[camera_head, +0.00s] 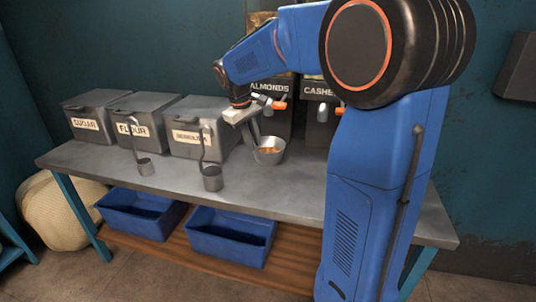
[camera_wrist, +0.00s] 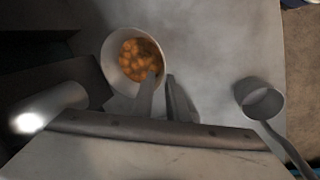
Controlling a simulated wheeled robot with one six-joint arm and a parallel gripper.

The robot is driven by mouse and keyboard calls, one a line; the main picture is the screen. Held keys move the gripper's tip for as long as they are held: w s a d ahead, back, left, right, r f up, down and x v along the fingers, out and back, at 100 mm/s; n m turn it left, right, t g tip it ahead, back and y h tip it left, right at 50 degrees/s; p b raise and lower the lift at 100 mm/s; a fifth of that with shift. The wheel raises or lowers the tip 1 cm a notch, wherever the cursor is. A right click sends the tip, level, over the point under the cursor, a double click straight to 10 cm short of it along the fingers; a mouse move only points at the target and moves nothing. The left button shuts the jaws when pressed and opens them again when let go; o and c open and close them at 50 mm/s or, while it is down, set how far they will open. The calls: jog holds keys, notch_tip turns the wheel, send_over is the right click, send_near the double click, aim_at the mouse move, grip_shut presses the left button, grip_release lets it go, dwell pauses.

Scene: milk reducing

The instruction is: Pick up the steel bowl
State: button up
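The steel bowl (camera_head: 270,157) stands on the metal table in front of the almonds dispenser, with orange-brown nuts inside. In the wrist view the bowl (camera_wrist: 111,50) is at the upper middle. My gripper (camera_head: 256,139) points down at the bowl's left rim in the head view. In the wrist view the gripper (camera_wrist: 160,78) has a gap between its two fingers. One finger overlaps the bowl's inside and the other lies just outside its rim. Whether either finger touches the bowl wall cannot be told.
Dispensers labelled almonds (camera_head: 270,88) and cashews (camera_head: 320,90) stand behind the bowl. Lidded bins for sugar (camera_head: 87,125), flour (camera_head: 131,130) and another ingredient line the left. Blue crates (camera_head: 232,245) sit below.

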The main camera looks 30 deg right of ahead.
aim_at(256, 153)
jog(key=shift+x, duration=3.25)
jog(key=shift+a, duration=0.2)
grip_shut()
jog(key=shift+r, duration=0.1)
